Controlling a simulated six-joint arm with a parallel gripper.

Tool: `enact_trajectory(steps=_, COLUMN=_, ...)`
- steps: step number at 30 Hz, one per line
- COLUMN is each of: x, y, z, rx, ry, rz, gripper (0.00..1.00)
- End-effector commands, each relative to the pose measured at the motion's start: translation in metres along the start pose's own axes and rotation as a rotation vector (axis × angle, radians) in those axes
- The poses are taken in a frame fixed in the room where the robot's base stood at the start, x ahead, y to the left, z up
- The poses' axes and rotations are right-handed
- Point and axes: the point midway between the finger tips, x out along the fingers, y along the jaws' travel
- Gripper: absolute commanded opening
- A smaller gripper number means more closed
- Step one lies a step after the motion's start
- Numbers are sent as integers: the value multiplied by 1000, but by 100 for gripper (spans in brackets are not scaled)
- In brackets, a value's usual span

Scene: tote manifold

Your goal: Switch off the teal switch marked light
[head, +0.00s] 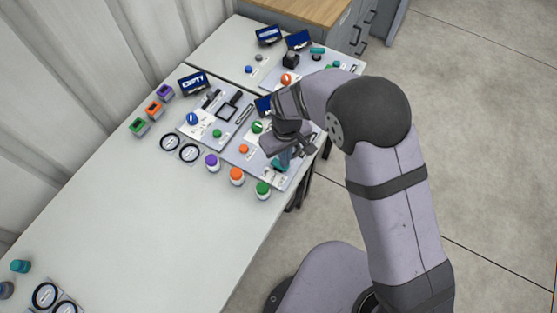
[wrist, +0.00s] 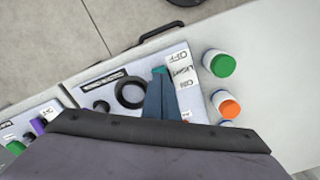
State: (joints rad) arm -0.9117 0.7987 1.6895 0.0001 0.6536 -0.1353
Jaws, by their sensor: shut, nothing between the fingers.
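The teal switch (wrist: 159,70) shows as a small teal patch at the tips of my gripper (wrist: 161,83) in the wrist view. Its white label (wrist: 178,70) reads OFF, LIGHT and ON, with OFF at the far end and ON at the near end. The fingers are together and empty, pointing down over the panel beside the label. They cover most of the switch, so I cannot tell its position or whether they touch it. In the head view, teal (head: 279,164) shows just below my gripper (head: 286,156), near the front edge of the panel.
Green-lidded (wrist: 221,64) and orange-lidded (wrist: 228,107) jars stand right of the label. Purple-lidded jar (head: 212,162) and several panels with knobs and screens share the table (head: 150,220). The table's middle is clear.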

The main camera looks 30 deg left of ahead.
Motion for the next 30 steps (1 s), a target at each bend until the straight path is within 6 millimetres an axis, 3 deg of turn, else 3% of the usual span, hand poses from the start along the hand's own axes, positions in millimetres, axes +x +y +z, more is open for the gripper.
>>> enact_trajectory(steps=18, x=-48, y=0, z=0, rx=0, ry=1, rz=0, gripper=0)
enact_trajectory(steps=30, x=-55, y=0, z=0, rx=0, ry=0, rz=0, gripper=0)
